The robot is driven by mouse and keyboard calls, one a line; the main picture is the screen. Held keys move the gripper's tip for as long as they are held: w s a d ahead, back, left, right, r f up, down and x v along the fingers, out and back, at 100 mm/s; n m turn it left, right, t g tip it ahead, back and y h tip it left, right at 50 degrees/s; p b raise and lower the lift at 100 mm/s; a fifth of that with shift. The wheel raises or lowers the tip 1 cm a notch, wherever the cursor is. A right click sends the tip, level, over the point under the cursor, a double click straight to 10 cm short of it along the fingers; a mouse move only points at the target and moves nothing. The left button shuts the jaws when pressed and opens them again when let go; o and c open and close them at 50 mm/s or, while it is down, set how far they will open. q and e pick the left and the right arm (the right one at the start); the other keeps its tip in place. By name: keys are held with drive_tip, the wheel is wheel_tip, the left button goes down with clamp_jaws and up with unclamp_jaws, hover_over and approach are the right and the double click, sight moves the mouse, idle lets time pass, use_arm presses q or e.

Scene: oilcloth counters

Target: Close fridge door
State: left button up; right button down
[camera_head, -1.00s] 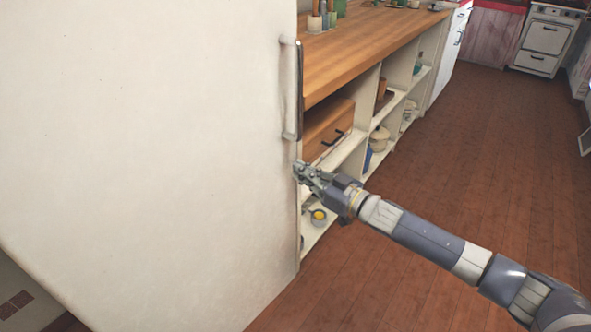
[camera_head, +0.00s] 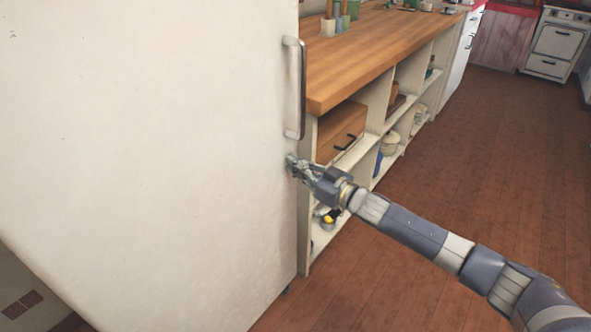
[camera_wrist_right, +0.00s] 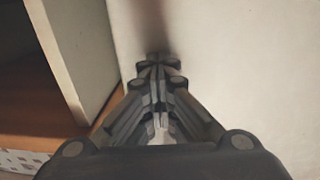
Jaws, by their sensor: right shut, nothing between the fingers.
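The white fridge door (camera_head: 150,150) fills the left half of the head view. Its vertical metal handle (camera_head: 300,88) is near the door's right edge. My right gripper (camera_head: 291,160) is shut and empty, with its fingertips at the door's face just below the handle, near the right edge. In the right wrist view the shut fingers (camera_wrist_right: 158,62) point at the white door surface (camera_wrist_right: 240,70) and appear to touch it or nearly so. The fridge interior is not visible. My left gripper is not in view.
A wooden-topped counter (camera_head: 370,48) with open white shelves stands right beside the door's edge. A wooden drawer box (camera_head: 340,130) and several dishes sit in the shelves. A white stove (camera_head: 555,42) stands at the far back right. The brown wood floor (camera_head: 480,150) to the right is clear.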

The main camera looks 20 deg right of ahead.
drive_tip(key=shift+w+r, duration=0.3)
drive_tip(key=shift+r, duration=0.15)
drive_tip(key=shift+s, duration=0.1)
drive_tip(key=v, duration=1.2)
drive_tip(key=shift+s+f, duration=0.2)
drive_tip(key=shift+f, duration=0.3)
